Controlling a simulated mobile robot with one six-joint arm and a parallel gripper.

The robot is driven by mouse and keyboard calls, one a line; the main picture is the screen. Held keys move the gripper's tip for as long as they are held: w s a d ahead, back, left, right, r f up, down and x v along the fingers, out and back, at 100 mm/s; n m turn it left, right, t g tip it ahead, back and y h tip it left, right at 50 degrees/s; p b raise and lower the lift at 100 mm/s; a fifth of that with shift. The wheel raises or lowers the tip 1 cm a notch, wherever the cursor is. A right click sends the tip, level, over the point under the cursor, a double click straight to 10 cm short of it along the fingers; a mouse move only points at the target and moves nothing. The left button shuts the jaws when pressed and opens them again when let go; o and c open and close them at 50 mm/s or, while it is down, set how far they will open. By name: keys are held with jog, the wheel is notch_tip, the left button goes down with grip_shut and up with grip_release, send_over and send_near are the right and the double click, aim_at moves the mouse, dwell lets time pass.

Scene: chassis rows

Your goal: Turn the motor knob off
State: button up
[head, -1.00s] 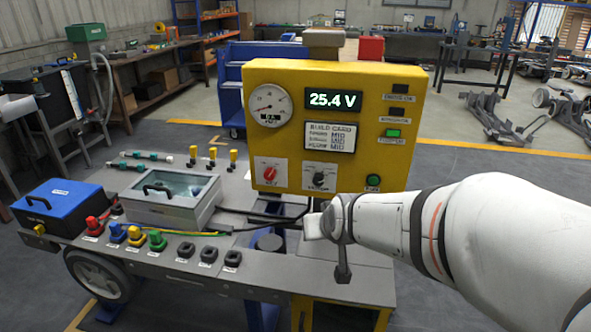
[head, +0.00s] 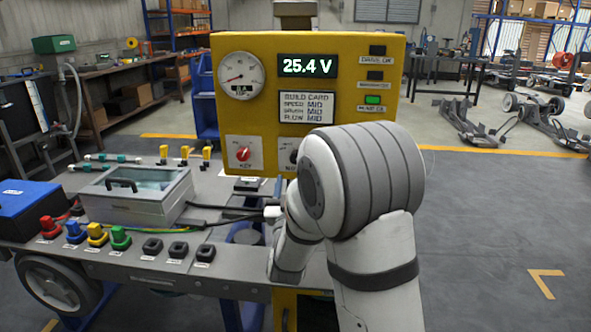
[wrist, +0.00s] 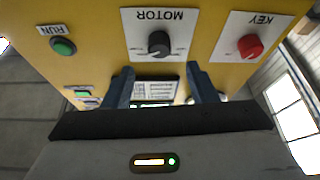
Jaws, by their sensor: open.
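The black motor knob (wrist: 159,43) sits on its white plate on the yellow panel (wrist: 210,18), upside down in the wrist view. In the head view my arm covers most of the motor plate, and only the edge of the knob (head: 294,157) shows. My gripper (wrist: 161,80) is open and empty in the wrist view. Its two dark fingers point at the panel, on either side of the knob in the picture but apart from it. I cannot tell the exact gap. In the head view my arm largely hides the gripper.
The red key knob (wrist: 250,46) and green run button (wrist: 63,46) flank the motor plate. A glass-lidded box (head: 135,195), colored plugs (head: 97,236) and a blue case (head: 25,208) stand on the bench left of my arm.

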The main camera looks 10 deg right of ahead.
jog(key=x, duration=0.7)
jog(key=shift+c, duration=0.2)
jog(key=c, duration=0.9)
